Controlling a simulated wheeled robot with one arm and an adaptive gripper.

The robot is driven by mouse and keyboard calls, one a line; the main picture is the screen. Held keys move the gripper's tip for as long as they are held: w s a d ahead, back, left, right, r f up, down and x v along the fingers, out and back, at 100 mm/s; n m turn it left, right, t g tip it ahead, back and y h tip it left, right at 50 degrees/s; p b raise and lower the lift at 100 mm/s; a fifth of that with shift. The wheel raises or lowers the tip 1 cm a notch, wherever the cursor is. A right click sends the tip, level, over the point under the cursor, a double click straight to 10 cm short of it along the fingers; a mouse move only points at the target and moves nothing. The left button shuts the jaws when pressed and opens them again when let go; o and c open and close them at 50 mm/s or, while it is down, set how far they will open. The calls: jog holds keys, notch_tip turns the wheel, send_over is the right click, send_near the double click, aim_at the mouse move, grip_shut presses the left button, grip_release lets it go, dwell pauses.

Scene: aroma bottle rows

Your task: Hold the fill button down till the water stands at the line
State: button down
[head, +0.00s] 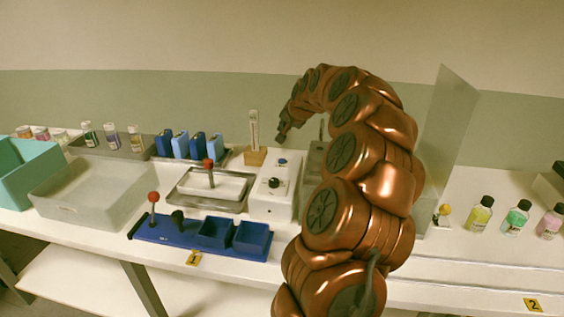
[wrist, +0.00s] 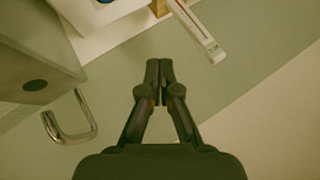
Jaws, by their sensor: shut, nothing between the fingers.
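A white box (head: 272,195) stands on the bench left of my arm. It has a blue button (head: 282,161) near its back and a black knob (head: 274,182) in front; I cannot tell for sure which is the fill button. My gripper (head: 281,135) is shut and empty, above and behind the box, fingers pointing down. In the wrist view its closed fingertips (wrist: 159,66) are over clear space, with the white box (wrist: 95,14) at the top left. A grey tank (head: 313,160) beside the box is mostly hidden behind my arm. No water level or line is visible.
A bent metal tube (wrist: 70,122) is left of the fingers. A gauge (head: 254,128) on a wooden block stands behind the box. A clear panel (head: 450,125) rises right of my arm. A metal tray (head: 180,203) and a blue tray (head: 150,229) lie left.

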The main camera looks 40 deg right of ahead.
jog(key=shift+f, duration=0.15)
jog(key=b, duration=0.2)
send_over(284, 161)
notch_tip(284, 161, down, 7)
jog(key=shift+w, duration=0.1)
jog(key=shift+f+b, duration=0.35)
jog(key=shift+f, duration=0.4)
dwell(1.1)
jog(key=shift+f+b, duration=0.35)
jog(key=shift+f, duration=0.1)
jog(key=shift+f, duration=0.35)
dwell(4.5)
